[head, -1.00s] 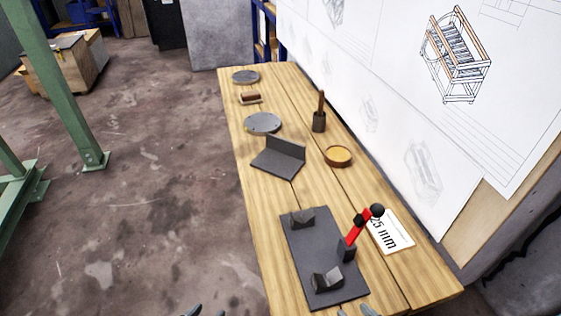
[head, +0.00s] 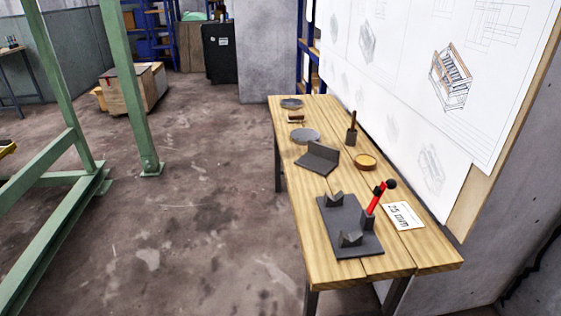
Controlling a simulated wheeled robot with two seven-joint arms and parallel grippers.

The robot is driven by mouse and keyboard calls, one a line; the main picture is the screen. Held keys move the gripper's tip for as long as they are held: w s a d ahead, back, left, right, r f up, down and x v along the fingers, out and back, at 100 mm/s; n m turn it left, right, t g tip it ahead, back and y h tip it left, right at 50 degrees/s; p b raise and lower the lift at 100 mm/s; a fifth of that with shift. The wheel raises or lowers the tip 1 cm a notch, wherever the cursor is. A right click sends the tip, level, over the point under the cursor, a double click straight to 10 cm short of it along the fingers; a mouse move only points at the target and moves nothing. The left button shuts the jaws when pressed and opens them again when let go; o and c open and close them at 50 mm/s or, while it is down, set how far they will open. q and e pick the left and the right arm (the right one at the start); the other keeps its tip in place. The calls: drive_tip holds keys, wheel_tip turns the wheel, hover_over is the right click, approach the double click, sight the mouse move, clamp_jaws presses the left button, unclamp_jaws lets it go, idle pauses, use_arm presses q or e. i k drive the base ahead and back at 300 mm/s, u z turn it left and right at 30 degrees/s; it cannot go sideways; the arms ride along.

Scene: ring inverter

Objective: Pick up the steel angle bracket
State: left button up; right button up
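The steel angle bracket (head: 318,158) is a dark grey L-shaped piece. It rests on the wooden workbench (head: 319,239) about halfway along, with one flange flat and the other standing up at its right side. Nothing touches it from above. Neither of my grippers shows in the head view now.
Near the bracket are a grey disc (head: 305,135), a brass-coloured round dish (head: 365,161) and a wooden-handled tool (head: 352,128). A dark fixture plate (head: 350,225) with a red-handled clamp (head: 375,196) and a "25 mm" card (head: 403,215) sit nearer. Open floor lies left of the bench.

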sight(321, 159)
drive_tip(key=u, duration=0.65)
drive_tip(key=i, duration=2.95)
drive_tip(key=z, duration=2)
